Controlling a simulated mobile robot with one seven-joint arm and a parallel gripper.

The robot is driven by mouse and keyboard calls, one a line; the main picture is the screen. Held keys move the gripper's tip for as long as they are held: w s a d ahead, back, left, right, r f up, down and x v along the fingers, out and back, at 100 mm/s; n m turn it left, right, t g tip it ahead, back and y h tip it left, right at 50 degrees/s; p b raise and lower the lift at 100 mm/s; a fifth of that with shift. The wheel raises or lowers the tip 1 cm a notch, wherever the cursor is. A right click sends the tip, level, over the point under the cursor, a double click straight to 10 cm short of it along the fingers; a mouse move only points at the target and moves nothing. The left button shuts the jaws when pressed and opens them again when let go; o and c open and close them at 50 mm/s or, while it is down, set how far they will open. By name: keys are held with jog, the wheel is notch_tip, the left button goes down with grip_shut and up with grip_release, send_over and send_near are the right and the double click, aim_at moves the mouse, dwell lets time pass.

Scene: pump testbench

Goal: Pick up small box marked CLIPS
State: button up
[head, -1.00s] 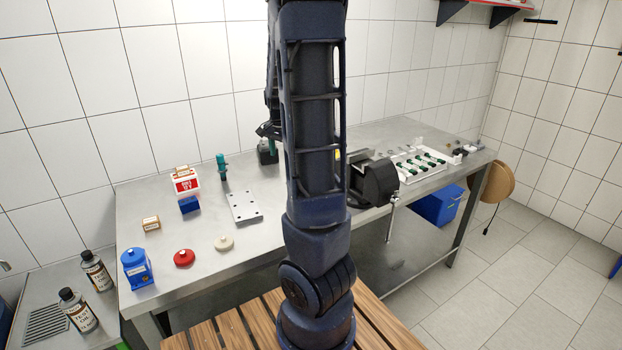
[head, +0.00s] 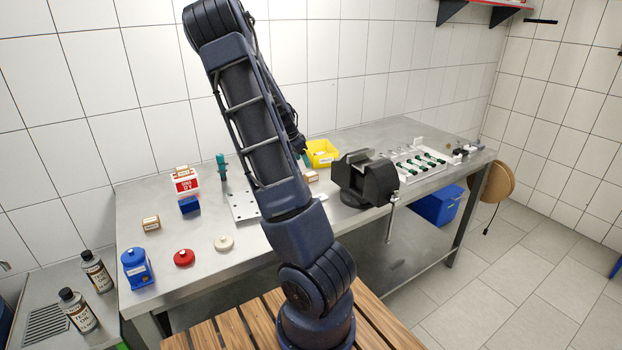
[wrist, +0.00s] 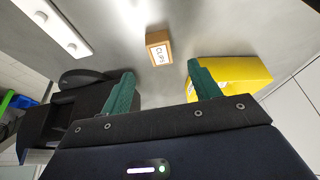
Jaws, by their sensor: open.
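The small tan box marked CLIPS (wrist: 158,47) lies on the metal bench in the wrist view, its white label readable. In the head view, a small tan box (head: 311,176) between the yellow bin and the vise appears to be the same one. My gripper (wrist: 161,78) is open and empty, its two green fingers spread apart. The box is ahead of the fingertips and roughly centred between them in the wrist view, not touched. In the head view my arm hides most of the gripper.
A yellow bin (wrist: 232,77) is beside the right finger. The black vise (head: 365,180) stands close on the other side. A plate with holes (head: 243,206) lies left of my arm. Another small tan box (head: 151,223) is at the bench's left.

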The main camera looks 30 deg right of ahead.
aim_at(310, 174)
jog(key=shift+x, duration=4.8)
jog(key=shift+d+r, duration=0.1)
jog(key=shift+c, duration=0.4)
jog(key=c, duration=1)
